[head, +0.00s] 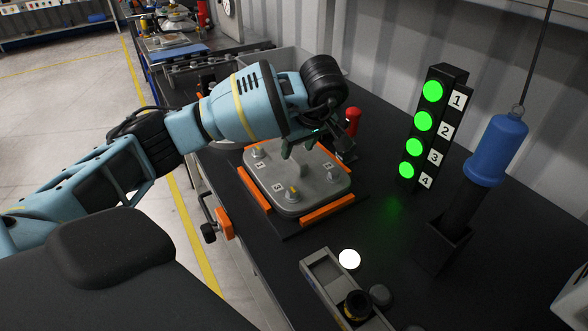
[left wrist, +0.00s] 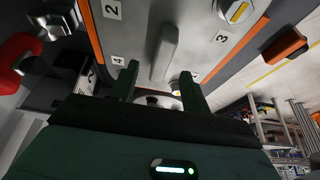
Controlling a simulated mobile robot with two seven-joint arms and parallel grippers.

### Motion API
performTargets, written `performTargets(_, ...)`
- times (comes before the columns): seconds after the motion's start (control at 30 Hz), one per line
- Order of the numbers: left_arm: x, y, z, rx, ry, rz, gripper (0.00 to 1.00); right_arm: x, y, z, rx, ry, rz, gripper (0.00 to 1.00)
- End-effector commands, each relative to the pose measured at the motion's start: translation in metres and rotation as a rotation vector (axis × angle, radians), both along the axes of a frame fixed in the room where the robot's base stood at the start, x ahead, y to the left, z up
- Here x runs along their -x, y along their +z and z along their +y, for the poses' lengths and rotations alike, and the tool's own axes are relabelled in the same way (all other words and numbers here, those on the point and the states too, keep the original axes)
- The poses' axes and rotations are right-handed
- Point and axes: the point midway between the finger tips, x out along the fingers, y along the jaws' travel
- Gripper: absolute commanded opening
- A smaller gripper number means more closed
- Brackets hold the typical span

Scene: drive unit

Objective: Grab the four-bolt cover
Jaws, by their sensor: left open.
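The four-bolt cover (head: 312,183) is a grey rounded plate on a dark base, with numbered corners and bolts. In the left wrist view the cover (left wrist: 205,52) shows numbers 2, 3 and 4 and a raised bar handle (left wrist: 165,52) in its middle. My left gripper (head: 299,148) is over the far part of the cover in the head view, its fingers pointing down. In the left wrist view the open fingers (left wrist: 159,88) stand apart near the handle's near end, with nothing held between them. The arm hides the cover's far corner. My right gripper is not in view.
Orange clamps (head: 327,209) edge the cover. A light tower (head: 432,130) shows green lamps numbered 1 to 4. A blue-handled tool (head: 496,150) stands in a black holder at right. A control box (head: 330,275) with a lit white button (head: 349,259) is in front. A red-topped item (head: 352,121) stands behind.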

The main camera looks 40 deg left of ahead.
Motion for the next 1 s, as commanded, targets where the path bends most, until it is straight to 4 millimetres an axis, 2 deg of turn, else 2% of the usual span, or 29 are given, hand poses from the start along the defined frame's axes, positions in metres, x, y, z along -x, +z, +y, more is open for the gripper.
performTargets(0.1,-0.001,-0.015,0.007,0.001,0.000,0.001,0.47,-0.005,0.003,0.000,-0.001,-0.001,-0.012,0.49)
performTargets(0.23,-0.002,-0.025,0.011,0.001,0.001,0.001,0.47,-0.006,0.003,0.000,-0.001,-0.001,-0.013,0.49)
performTargets(1.0,-0.003,-0.030,0.012,-0.001,0.000,0.000,0.47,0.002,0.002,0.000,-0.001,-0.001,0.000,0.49)
